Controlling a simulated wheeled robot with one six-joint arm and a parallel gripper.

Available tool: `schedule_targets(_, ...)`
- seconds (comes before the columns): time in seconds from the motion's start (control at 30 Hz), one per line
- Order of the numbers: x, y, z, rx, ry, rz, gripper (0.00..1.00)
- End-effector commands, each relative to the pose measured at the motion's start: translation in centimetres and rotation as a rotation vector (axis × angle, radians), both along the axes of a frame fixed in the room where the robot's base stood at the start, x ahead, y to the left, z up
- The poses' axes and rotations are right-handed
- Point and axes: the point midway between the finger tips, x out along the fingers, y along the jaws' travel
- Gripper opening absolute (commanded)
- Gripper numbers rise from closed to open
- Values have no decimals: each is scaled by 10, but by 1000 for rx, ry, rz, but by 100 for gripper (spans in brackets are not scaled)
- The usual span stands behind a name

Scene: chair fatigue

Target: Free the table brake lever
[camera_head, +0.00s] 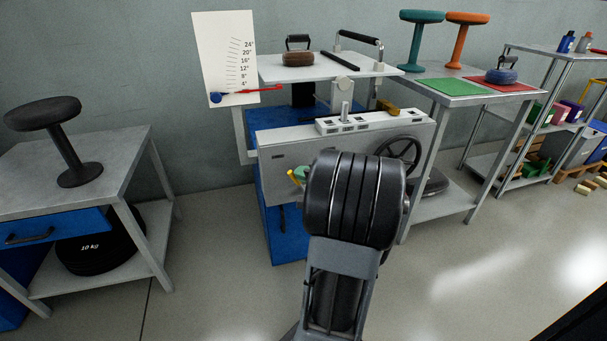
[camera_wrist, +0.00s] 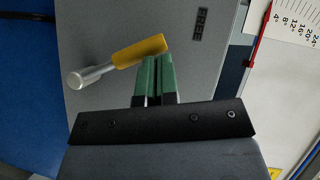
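The brake lever has a yellow grip (camera_wrist: 138,50) and a silver metal end (camera_wrist: 82,77), and it lies on a grey panel (camera_wrist: 185,45) in the wrist view. A "FREE" label (camera_wrist: 201,24) is on the panel, apart from the yellow grip's tip. My gripper (camera_wrist: 157,62) has its green fingers together with nothing visible between them. The fingertips are right beside the yellow grip; I cannot tell whether they touch. In the head view the yellow grip (camera_head: 293,178) shows small at the left of my arm, beside the green fingers (camera_head: 302,172), and my wrist hides part of the panel.
The grey panel (camera_head: 280,162) belongs to a blue-bodied test stand with a white top plate (camera_head: 325,69) and a handwheel (camera_head: 399,154). An angle chart (camera_head: 223,55) with a red pointer (camera_head: 250,90) stands at its left. Side tables flank it; the floor (camera_head: 210,250) between is clear.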

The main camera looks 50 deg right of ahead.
Motion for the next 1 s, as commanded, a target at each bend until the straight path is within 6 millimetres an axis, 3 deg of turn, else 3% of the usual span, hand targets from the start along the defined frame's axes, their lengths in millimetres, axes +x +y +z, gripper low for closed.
schedule_targets(0.27,-13,-23,22,-3,-3,7,0)
schedule_targets(0.63,-83,-23,42,-1,-1,3,0)
schedule_targets(1.0,-108,-22,48,-1,-1,7,0)
